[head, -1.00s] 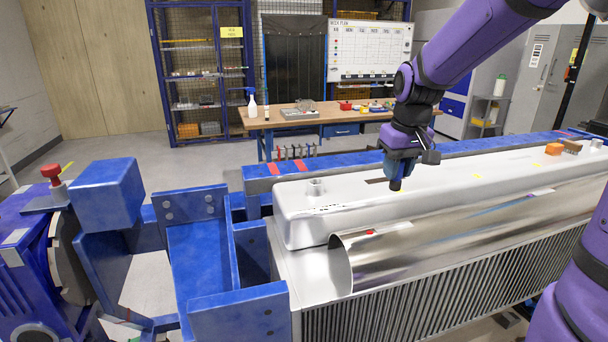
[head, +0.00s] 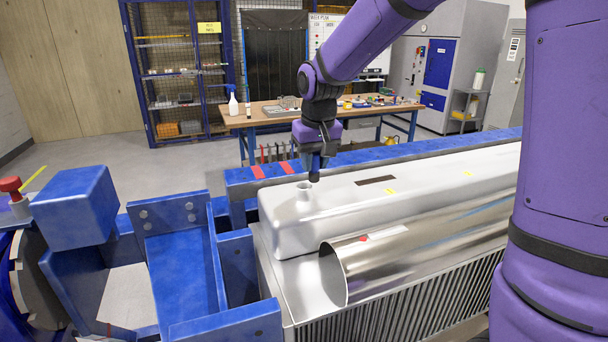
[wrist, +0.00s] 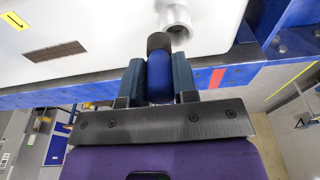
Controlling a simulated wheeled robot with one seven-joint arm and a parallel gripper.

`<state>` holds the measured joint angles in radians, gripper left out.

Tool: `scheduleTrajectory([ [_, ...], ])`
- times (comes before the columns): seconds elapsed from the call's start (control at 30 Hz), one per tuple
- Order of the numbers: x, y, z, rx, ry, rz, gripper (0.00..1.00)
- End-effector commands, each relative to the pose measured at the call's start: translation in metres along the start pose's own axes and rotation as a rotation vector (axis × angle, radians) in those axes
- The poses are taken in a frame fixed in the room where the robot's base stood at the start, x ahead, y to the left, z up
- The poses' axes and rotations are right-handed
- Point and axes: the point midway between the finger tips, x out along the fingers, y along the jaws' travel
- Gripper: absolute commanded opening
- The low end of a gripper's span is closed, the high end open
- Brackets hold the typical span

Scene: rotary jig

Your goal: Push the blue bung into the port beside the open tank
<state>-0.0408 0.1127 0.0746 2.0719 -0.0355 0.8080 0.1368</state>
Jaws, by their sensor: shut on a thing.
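My gripper (head: 317,163) is shut on the blue bung (wrist: 160,78), which has a dark tip and shows between the two fingers (wrist: 158,85) in the wrist view. The port (wrist: 175,18) is a short silvery round spout on the white tank top; in the head view the port (head: 304,190) stands upright near the tank's left end. In the head view the bung's dark tip (head: 314,177) is above and slightly right of the port. In the wrist view the tip lies just below the port's rim. I cannot tell whether they touch.
The long white tank (head: 360,197) rests on a ribbed core, with a shiny open metal tube (head: 400,258) along its front. Blue clamp frames (head: 180,262) stand at the left. A blue beam (head: 262,178) with red marks runs behind. A workbench (head: 262,118) stands further back.

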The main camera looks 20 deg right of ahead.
Motion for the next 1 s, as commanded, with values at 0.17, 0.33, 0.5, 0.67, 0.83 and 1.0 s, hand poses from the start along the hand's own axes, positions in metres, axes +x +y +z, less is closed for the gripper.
scheduleTrajectory([
  [0.17, 0.002, -0.010, -0.006, 0.000, -0.001, 0.000, 0.01],
  [0.33, 0.006, -0.022, -0.013, -0.002, -0.002, -0.001, 0.01],
  [0.5, 0.033, -0.020, -0.007, 0.000, -0.003, 0.000, 0.01],
  [0.67, 0.039, -0.020, -0.007, 0.000, 0.000, 0.000, 0.01],
  [0.83, 0.039, -0.020, -0.007, 0.000, 0.000, 0.000, 0.01],
  [1.0, 0.042, -0.020, -0.006, 0.000, 0.000, 0.000, 0.34],
])
